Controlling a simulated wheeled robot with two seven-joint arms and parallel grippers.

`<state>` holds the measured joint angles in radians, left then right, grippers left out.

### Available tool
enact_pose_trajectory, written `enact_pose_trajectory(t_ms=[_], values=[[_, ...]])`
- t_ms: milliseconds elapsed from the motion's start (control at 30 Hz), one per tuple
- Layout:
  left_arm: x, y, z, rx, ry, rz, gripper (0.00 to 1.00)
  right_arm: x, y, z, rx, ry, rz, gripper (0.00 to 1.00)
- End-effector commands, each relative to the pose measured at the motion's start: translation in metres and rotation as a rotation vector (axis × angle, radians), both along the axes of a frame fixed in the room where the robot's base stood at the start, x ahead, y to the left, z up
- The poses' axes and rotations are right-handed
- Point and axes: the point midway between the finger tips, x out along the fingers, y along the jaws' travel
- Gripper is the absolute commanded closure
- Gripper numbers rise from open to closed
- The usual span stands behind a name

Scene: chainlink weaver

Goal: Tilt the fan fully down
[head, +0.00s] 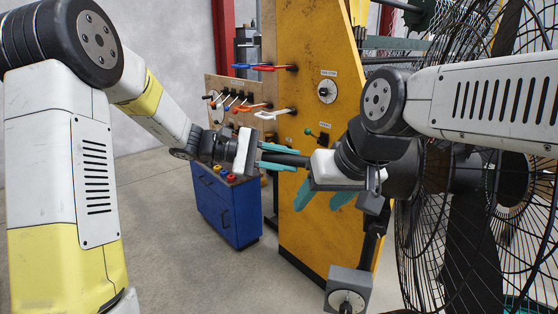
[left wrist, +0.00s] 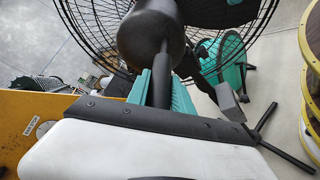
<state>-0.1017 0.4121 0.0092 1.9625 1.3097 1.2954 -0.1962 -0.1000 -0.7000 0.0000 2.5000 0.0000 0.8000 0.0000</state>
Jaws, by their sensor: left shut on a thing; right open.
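The fan (head: 410,210) fills the right of the head view, with a round black wire cage and a black motor housing. A black rod sticks out of the housing to the left. My left gripper (head: 292,157) is shut on this rod, its teal fingers on either side. In the left wrist view the rod (left wrist: 162,85) runs between the fingers up to the rounded motor housing (left wrist: 152,38), with the cage behind. My right gripper (head: 325,194) is open and empty, just below and in front of the rod. My right wrist hides part of the housing.
A yellow panel (head: 305,215) with knobs stands behind the grippers. A blue cabinet (head: 228,205) with coloured buttons stands left of it. A grey box with a dial (head: 347,290) sits low in front. Clear floor lies at left.

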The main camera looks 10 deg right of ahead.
Motion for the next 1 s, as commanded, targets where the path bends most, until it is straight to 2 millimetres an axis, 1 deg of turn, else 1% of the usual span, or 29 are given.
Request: enact_pose_trajectory(t_ms=[733, 867, 967, 1000], values=[[0.000, 0.000, 0.001, 0.003, -0.002, 0.000, 1.00, 0.000, 0.000, 0.000, 0.000, 0.000, 0.000, 0.43], [-0.004, -0.008, 0.014, 0.048, -0.028, -0.006, 1.00, 0.000, 0.000, 0.000, 0.000, 0.000, 0.000, 0.43], [-0.011, -0.021, 0.035, 0.122, -0.069, -0.008, 1.00, 0.000, 0.000, 0.000, 0.000, 0.000, 0.000, 0.43], [-0.014, -0.028, 0.044, 0.158, -0.087, -0.010, 1.00, 0.000, 0.000, 0.000, 0.000, 0.000, 0.000, 0.43]])
